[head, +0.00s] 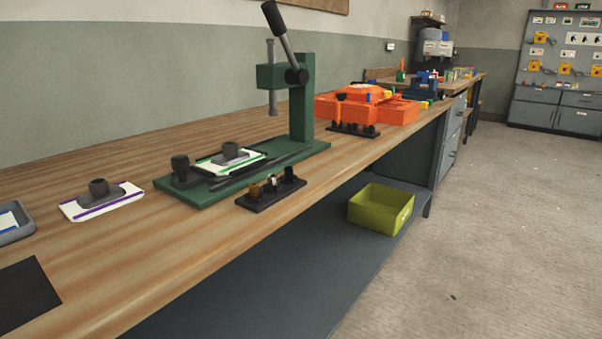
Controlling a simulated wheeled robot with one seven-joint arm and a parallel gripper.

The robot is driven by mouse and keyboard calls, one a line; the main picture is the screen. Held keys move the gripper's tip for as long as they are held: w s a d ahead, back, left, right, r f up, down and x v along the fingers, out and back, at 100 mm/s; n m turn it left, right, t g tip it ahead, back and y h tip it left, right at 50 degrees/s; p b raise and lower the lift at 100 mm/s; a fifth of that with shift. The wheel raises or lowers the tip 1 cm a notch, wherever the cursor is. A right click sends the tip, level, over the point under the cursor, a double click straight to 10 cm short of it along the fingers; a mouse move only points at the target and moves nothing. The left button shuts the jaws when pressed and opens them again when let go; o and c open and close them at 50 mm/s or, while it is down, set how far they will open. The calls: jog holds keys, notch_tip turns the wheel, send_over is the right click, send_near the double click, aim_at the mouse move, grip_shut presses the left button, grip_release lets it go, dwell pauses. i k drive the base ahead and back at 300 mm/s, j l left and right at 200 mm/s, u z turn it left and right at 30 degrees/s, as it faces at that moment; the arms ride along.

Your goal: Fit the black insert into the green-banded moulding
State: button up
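The green-banded moulding (215,168) is a white plate with green edge bands and a raised grey boss (231,153). It lies on the base of a green lever press (303,110), to the left of the press column. A small black rack (271,196) stands on the bench in front of the press. It holds a brown piece (255,191), a dark piece with a pale part (272,183) and a black piece (289,174), which looks like the black insert. Whether the boss is hollow or filled is too small to tell. My gripper is not in view.
A purple-banded moulding (76,208) lies left of the press, near a grey tray (14,237) and a dark mat (28,292). A second rack (353,131) and orange parts (365,107) stand beyond. A yellow-green bin (380,211) sits on the lower shelf.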

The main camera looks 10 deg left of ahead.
aim_at(232, 157)
jog(key=k+u, duration=0.1)
jog(key=u, duration=1.15)
